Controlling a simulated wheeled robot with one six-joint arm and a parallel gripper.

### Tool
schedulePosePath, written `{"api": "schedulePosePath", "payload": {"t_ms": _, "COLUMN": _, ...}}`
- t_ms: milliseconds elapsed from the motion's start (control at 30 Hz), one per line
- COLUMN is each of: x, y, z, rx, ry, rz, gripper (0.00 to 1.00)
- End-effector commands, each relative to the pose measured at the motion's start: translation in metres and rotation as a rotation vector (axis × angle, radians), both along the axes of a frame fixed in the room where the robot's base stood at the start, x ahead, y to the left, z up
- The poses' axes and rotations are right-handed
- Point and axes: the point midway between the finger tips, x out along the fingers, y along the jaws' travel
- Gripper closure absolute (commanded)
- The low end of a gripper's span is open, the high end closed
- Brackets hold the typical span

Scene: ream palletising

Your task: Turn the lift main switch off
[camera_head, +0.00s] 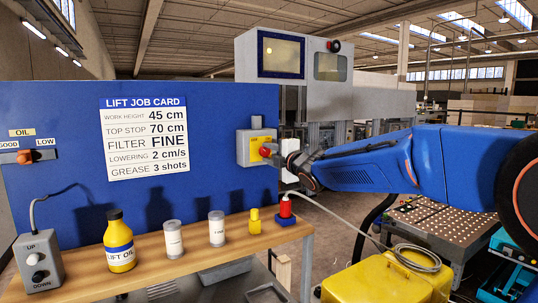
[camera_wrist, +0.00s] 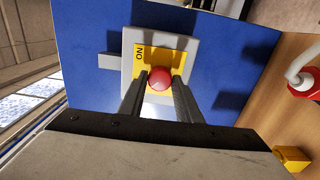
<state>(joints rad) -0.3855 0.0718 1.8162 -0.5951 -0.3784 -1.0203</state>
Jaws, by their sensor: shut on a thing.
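The lift main switch is a grey box (camera_head: 243,149) with a yellow plate and a red knob (camera_head: 265,151), mounted at the right edge of the blue panel. In the wrist view the red knob (camera_wrist: 159,79) sits on the yellow plate (camera_wrist: 177,58), where the word ON shows beside it. My gripper (camera_wrist: 160,88) has its two dark fingers on either side of the knob and is shut on it. In the head view my gripper (camera_head: 281,155) reaches the switch from the right, and its fingertips are hard to make out.
A wooden bench (camera_head: 190,255) below carries a yellow LIFT OIL bottle (camera_head: 120,243), two pale jars, a small yellow bottle (camera_head: 255,220) and a red-topped item (camera_head: 286,207) with a hose. An UP/DOWN control box (camera_head: 38,262) stands left. A job card (camera_head: 144,138) hangs on the blue panel (camera_head: 60,110).

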Motion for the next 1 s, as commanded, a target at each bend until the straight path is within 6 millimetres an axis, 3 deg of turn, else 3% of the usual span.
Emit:
{"api": "schedulePosePath", "payload": {"t_ms": 367, "x": 0.000, "y": 0.000, "z": -0.002, "rx": -0.006, "ry": 0.000, "rz": 0.001, "gripper": 0.92}}
{"api": "schedulePosePath", "payload": {"t_ms": 400, "x": 0.000, "y": 0.000, "z": -0.002, "rx": -0.006, "ry": 0.000, "rz": 0.001, "gripper": 0.67}}
{"api": "schedulePosePath", "payload": {"t_ms": 467, "x": 0.000, "y": 0.000, "z": -0.002, "rx": -0.006, "ry": 0.000, "rz": 0.001, "gripper": 0.52}}
{"api": "schedulePosePath", "payload": {"t_ms": 500, "x": 0.000, "y": 0.000, "z": -0.002, "rx": -0.006, "ry": 0.000, "rz": 0.001, "gripper": 0.50}}
{"api": "schedulePosePath", "payload": {"t_ms": 833, "x": -0.002, "y": -0.001, "z": -0.001, "rx": -0.004, "ry": -0.001, "rz": 0.000, "gripper": 0.50}}
{"api": "schedulePosePath", "payload": {"t_ms": 1000, "x": -0.016, "y": -0.011, "z": 0.000, "rx": -0.003, "ry": -0.002, "rz": -0.001, "gripper": 0.50}}
